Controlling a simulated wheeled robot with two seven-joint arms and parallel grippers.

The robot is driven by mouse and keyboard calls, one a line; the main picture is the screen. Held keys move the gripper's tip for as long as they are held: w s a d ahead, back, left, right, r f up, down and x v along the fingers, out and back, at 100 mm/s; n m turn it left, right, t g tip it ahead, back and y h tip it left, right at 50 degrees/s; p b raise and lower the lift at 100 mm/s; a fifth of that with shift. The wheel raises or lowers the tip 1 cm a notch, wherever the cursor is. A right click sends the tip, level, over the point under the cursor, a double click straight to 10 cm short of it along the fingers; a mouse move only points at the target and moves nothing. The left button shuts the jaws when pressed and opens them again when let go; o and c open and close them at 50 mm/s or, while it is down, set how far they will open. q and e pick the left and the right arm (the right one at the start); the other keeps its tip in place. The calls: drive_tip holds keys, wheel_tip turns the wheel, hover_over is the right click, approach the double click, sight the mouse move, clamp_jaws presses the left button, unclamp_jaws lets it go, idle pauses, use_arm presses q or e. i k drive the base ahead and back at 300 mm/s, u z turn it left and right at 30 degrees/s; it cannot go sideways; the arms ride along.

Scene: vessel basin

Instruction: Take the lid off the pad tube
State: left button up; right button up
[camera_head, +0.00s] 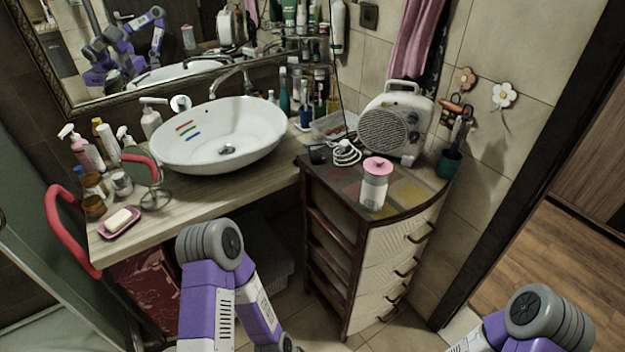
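The pad tube (373,190) is a clear and white cylinder standing upright on the corner cabinet top, right of the middle of the view. Its pink lid (377,167) sits on top of it. My two arms come in from the bottom edge, left and right, both well short of the tube. Neither gripper can be made out: the left arm bends down out of sight below the view, and the right arm is cut off by the lower right edge.
A white fan heater (396,125) with a coiled white cable (346,152) stands behind the tube. A green cup (448,163) is to its right. The white basin (218,135) sits on the wooden counter (185,203), with several bottles at its left. Drawers (385,262) are below the tube.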

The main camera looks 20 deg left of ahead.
sight(375, 166)
drive_tip(key=u, duration=0.05)
drive_tip(key=k, duration=0.35)
drive_tip(key=u, duration=0.85)
drive_tip(key=i, duration=1)
drive_tip(key=z, duration=2.05)
